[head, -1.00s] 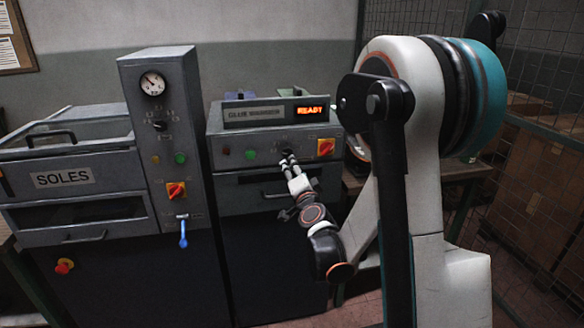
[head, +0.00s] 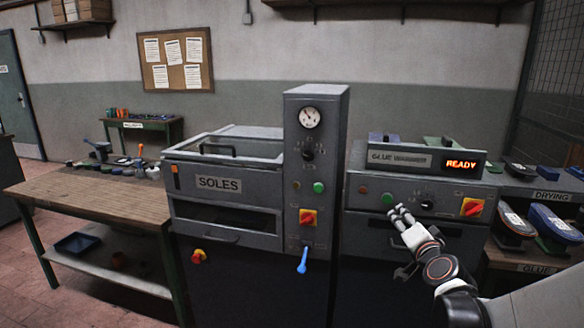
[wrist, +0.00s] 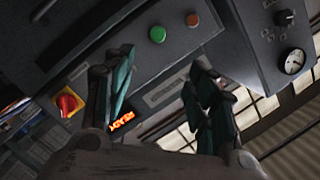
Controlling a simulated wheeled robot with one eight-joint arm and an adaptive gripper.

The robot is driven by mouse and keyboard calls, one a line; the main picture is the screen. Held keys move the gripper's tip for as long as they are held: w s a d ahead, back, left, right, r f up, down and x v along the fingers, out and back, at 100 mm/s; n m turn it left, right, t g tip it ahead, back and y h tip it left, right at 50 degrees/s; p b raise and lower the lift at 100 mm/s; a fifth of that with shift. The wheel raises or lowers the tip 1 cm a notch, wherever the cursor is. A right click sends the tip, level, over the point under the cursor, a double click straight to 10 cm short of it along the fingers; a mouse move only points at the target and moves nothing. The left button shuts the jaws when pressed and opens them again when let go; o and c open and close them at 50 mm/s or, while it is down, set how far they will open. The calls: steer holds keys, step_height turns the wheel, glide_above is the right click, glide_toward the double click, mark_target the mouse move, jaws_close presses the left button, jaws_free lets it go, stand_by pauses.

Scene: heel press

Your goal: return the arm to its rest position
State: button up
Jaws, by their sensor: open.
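My gripper (head: 400,213) is in front of the glue warmer (head: 359,190), below and left of its black knob. Its display reads READY. In the wrist view my gripper (wrist: 158,85) has its two dark green fingers spread, with nothing between them. Beyond the fingers the glue warmer's panel shows a green button (wrist: 158,34), an orange-red button (wrist: 193,20) and a red-yellow switch (wrist: 68,103). I cannot tell whether a fingertip touches the panel.
The SOLES machine (head: 219,184) stands left, beside a tall column with a gauge (head: 310,118) and a blue lever (head: 302,261). A wooden workbench (head: 95,195) is farther left. A shelf labelled DRYING (head: 553,196) holds shoes at right. Floor shows at lower left.

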steer(key=s+a+n+g+y, duration=0.4)
steer(key=s+a+n+g, duration=0.3)
steer(key=s+a, duration=0.8)
steer(key=s+d+f+n+g+h, duration=0.1)
steer(key=s+d+f, duration=0.1)
steer(key=s, duration=0.6)
steer(key=s+d+f+n+g+h, duration=0.1)
steer(key=s+d+f+n, duration=0.1)
steer(key=s, duration=0.5)
steer(key=shift+s+d+n+g+h, duration=0.3)
steer(key=shift+s+h, duration=0.1)
steer(key=shift+f, duration=0.1)
